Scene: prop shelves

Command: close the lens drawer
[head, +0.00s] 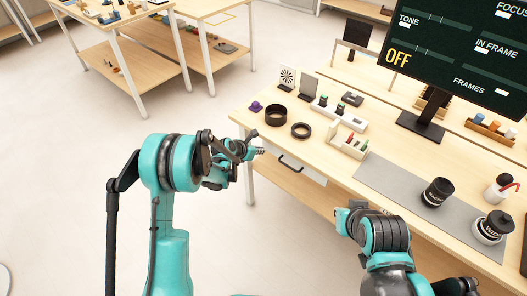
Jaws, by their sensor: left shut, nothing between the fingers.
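The drawer (309,175) has a pale front with a dark bar handle (291,163) and sits under the front edge of the wooden workbench (345,182). From this angle I cannot tell how far out it stands. My left gripper (260,151) is shut and empty, at the drawer's left end and left of the handle. Whether its tips touch the drawer front, I cannot tell. My right arm is folded low at the right, in front of the bench; its gripper does not show.
On the bench above the drawer stand two black rings (276,115), a white rack (349,143) and a grey mat (405,187) with dark lens cylinders (437,192). A screen (455,55) stands behind. A lower shelf (305,187) runs under the bench. Floor left of the bench is clear.

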